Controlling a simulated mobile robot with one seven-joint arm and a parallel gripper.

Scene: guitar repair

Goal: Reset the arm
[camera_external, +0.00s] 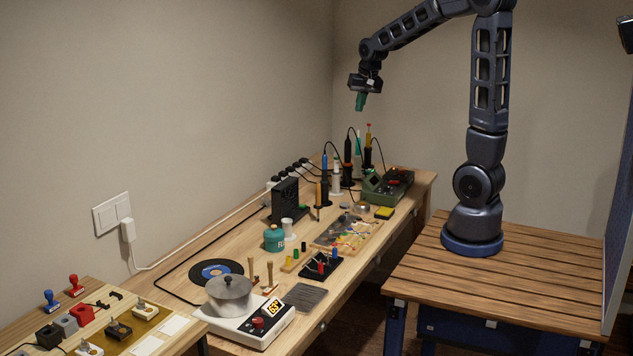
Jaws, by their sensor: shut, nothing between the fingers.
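My gripper (360,101) hangs at the end of my raised arm, pointing down, high above the far end of the long workbench (226,258). Its green fingers are shut with nothing between them. It is clear of everything on the bench. My arm rises from its round base on a slatted wooden table (540,278) at the right and bends over to the left.
Several soldering irons in stands (347,160) rise from the bench's far end below my gripper. A green device (388,186) stands beside them. Nearer are a black box (285,199), a teal jar (274,238) and a pot (229,292) on a white hotplate. Walls stand behind.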

